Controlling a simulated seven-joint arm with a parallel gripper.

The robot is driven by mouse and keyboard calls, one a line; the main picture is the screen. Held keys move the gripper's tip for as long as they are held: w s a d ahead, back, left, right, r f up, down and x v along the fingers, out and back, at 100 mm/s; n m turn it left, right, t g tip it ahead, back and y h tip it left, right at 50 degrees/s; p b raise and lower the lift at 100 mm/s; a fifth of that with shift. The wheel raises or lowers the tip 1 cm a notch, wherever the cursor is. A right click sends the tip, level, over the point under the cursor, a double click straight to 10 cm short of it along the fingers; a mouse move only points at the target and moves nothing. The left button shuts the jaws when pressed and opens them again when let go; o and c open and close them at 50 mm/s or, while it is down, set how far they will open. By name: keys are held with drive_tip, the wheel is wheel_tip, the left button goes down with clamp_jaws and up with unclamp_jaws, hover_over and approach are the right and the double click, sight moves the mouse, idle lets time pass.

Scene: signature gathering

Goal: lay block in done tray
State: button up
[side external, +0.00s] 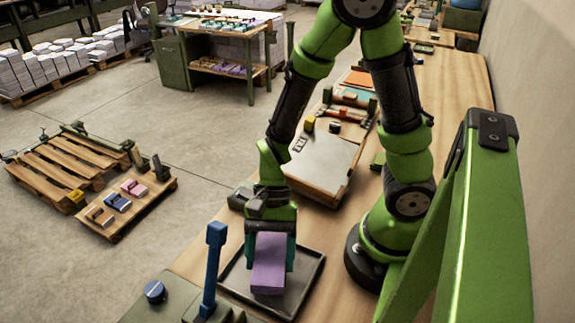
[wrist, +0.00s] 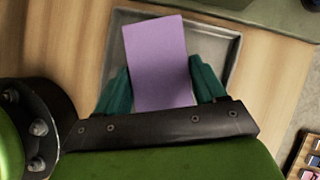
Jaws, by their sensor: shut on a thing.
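A purple block (side external: 269,262) is held in my gripper (side external: 270,258), with a teal finger on each side of it. It is over the dark, shallow tray (side external: 311,292) on the workbench. In the wrist view the purple block (wrist: 158,62) sits between the teal fingers of my gripper (wrist: 163,85), with the grey tray (wrist: 232,47) behind it. Whether the block's lower end touches the tray floor cannot be told. No label shows on the tray.
A blue upright lever (side external: 211,270) and a blue knob (side external: 155,291) stand on a green unit left of the tray. A large board (side external: 322,160) with tools lies behind the tray. Bare wood (side external: 205,255) shows left of the tray. A pallet (side external: 62,170) is on the floor.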

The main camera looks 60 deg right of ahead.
drive_tip(key=shift+f, duration=0.9)
drive_tip(key=o, duration=1.1)
drive_tip(key=shift+f, duration=0.1)
drive_tip(key=shift+w+d+r, duration=0.15)
drive_tip(key=shift+d+r, duration=0.05)
drive_tip(key=shift+r, duration=0.25)
drive_tip(key=w+d+r+n+t+h, duration=0.1)
drive_tip(key=d+r+n+t, duration=0.3)
drive_tip(key=r, duration=0.7)
drive_tip(key=w+d+r+n+t+h, duration=0.2)
drive_tip(key=d+r+n+t, duration=0.3)
drive_tip(key=r, duration=0.6)
drive_tip(key=shift+r+n+t+h, duration=0.3)
drive_tip(key=shift+r+h, duration=0.05)
drive_tip(key=shift+h, duration=0.25)
